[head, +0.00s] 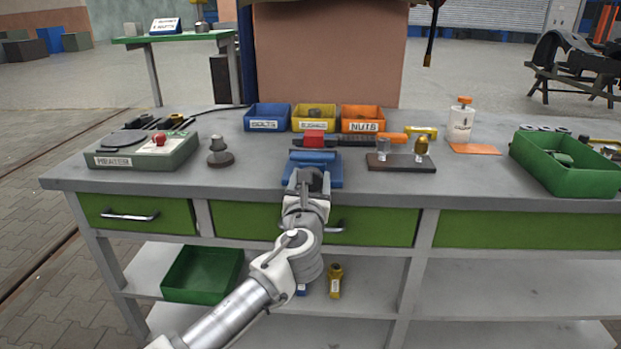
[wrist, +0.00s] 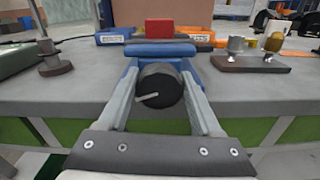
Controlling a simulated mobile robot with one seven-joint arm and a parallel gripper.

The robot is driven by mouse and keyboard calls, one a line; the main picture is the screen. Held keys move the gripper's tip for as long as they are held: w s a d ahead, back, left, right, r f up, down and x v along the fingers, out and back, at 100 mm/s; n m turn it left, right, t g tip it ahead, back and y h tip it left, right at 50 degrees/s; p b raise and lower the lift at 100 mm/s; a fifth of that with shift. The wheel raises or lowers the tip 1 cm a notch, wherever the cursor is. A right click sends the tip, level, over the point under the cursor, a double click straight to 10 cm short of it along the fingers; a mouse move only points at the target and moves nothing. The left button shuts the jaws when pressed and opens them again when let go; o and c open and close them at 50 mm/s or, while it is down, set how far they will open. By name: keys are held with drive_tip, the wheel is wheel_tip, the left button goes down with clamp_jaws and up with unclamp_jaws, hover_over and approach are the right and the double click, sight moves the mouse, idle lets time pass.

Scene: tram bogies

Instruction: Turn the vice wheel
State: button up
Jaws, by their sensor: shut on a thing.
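The vice wheel (wrist: 158,92) is a dark round wheel with a short pale handle, at the front of the blue vice. In the wrist view it sits between the two fingers of my gripper (wrist: 160,100), which is shut on it. In the head view my gripper (head: 308,176) reaches the front of the blue vice (head: 316,160) at the bench's front edge and mostly hides the wheel. The vice also shows in the wrist view (wrist: 160,50), with a red block (wrist: 174,28) above its jaws.
Behind the vice stand blue, yellow and orange bins (head: 362,119). A heater box (head: 145,150) and a grey stand (head: 220,152) are to the left. A dark plate with small fittings (head: 398,162) is close on the right, and a green crate (head: 565,175) farther right. Drawers (head: 370,226) lie below.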

drive_tip(key=m+p, duration=0.2)
drive_tip(key=m, duration=0.4)
drive_tip(key=shift+d, duration=0.1)
drive_tip(key=m+p, duration=0.1)
drive_tip(key=m, duration=0.4)
drive_tip(key=shift+d+f+p, duration=0.1)
drive_tip(key=shift+p, duration=0.2)
idle(0.4)
drive_tip(key=o, duration=1.4)
drive_tip(key=shift+c, duration=0.2)
drive_tip(key=shift+f, duration=0.1)
